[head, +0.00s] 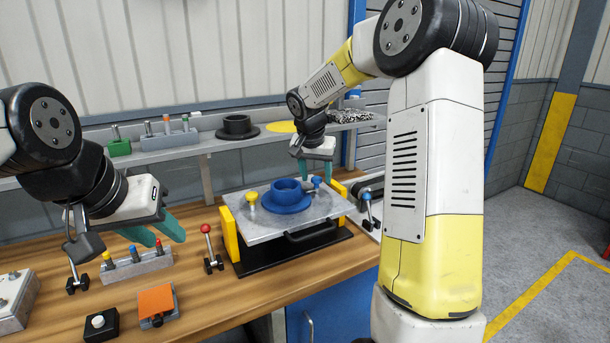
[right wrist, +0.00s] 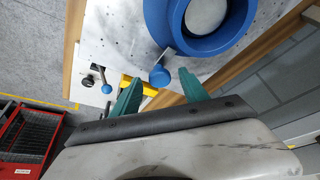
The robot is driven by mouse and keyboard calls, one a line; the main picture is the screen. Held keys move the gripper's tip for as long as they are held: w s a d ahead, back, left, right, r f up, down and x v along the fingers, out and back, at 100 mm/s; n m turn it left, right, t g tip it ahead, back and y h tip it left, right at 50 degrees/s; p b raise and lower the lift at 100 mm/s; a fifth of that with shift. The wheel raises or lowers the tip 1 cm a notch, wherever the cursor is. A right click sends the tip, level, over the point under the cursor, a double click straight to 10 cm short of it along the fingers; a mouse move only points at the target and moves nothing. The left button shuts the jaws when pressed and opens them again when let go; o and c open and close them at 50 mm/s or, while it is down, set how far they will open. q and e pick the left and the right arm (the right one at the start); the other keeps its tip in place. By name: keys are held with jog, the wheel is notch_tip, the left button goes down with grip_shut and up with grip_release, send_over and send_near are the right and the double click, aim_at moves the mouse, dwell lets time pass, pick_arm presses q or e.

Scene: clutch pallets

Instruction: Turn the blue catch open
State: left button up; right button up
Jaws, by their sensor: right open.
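The blue catch (head: 316,181) is a round blue knob at the right of a grey metal pallet (head: 330,209). In the right wrist view the blue catch (right wrist: 160,76) has a thin metal arm reaching toward the blue flanged ring (right wrist: 185,45). My right gripper (head: 315,174) is open above the catch. In its wrist view the knob appears between the open fingertips (right wrist: 161,80); I cannot tell whether they touch it. A yellow catch (head: 252,196) stands left of the blue ring (head: 287,204). My left gripper (head: 165,238) is open and empty, left of the pallet.
A red-knobbed lever (head: 207,230) stands left of the pallet; another lever (head: 368,198) stands right. A rack of coloured pegs (head: 138,267), an orange-topped block (head: 156,301) and a button box (head: 99,324) are at front left. A shelf (head: 190,153) runs behind.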

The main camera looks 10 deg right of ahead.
jog(key=shift+c, duration=0.2)
grip_shut()
jog(key=shift+n, duration=0.4)
jog(key=n, duration=0.1)
jog(key=n+y, duration=0.1)
jog(key=n, duration=0.1)
jog(key=shift+d+n+t+y, duration=0.25)
jog(key=shift+n+t+y, duration=0.05)
jog(key=n+y, duration=0.1)
jog(key=n, duration=0.3)
jog(key=shift+d+y, duration=0.15)
jog(key=shift+y, duration=0.25)
jog(key=n, duration=0.2)
jog(key=n+g+y, duration=0.1)
jog(key=n, duration=0.2)
jog(key=shift+d+y, duration=0.1)
jog(key=shift+y, duration=0.2)
jog(key=shift+w+d+n+g+y, duration=0.15)
jog(key=shift+n+g, duration=0.25)
jog(key=shift+n, duration=0.75)
jog(key=shift+a+n+g+y, duration=0.1)
jog(key=shift+n+g+y, duration=0.25)
jog(key=shift+n, duration=0.8)
jog(key=shift+d, duration=0.1)
